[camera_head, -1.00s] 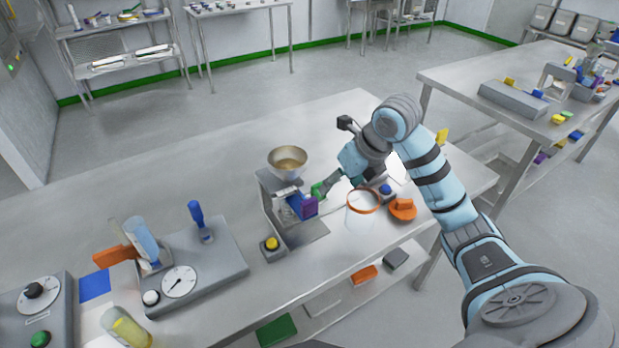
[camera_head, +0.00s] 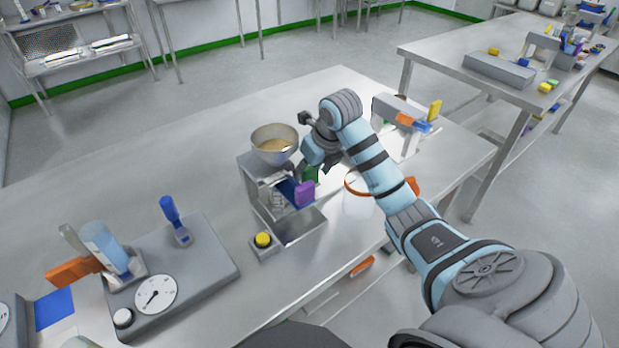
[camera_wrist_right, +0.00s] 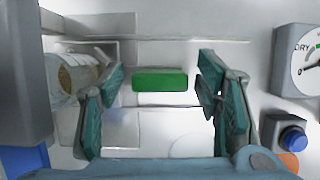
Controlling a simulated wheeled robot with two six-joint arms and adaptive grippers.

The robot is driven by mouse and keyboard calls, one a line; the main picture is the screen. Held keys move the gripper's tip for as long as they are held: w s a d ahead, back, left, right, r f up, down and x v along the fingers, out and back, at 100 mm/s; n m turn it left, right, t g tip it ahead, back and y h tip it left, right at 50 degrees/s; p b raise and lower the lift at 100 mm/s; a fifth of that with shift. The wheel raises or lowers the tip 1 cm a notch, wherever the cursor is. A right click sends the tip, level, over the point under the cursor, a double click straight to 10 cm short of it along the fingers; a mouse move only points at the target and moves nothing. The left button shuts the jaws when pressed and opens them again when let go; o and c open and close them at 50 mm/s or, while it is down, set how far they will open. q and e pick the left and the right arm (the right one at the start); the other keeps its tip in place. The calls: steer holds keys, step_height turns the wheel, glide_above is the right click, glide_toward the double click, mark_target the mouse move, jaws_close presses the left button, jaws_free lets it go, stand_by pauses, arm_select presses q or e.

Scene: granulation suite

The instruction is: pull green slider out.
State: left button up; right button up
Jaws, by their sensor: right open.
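The green slider (camera_wrist_right: 160,80) shows in the right wrist view as a green block with a darker lower edge, on the grey metal machine. In the head view a piece of its green (camera_head: 311,176) shows on the right side of the machine with the bowl, partly covered by my gripper. My right gripper (camera_wrist_right: 162,75) is open, with one finger on each side of the green slider and a gap on both sides. In the head view my right gripper (camera_head: 313,165) comes in from the right, behind the purple block (camera_head: 304,194). My left gripper is in neither view.
A steel bowl (camera_head: 275,143) sits on top of the machine. A yellow button (camera_head: 263,240) stands at its front. A clear container with an orange rim (camera_head: 358,203) stands under my arm. A dial panel (camera_head: 155,294) lies to the left.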

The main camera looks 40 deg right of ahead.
steer(key=shift+f, duration=0.4)
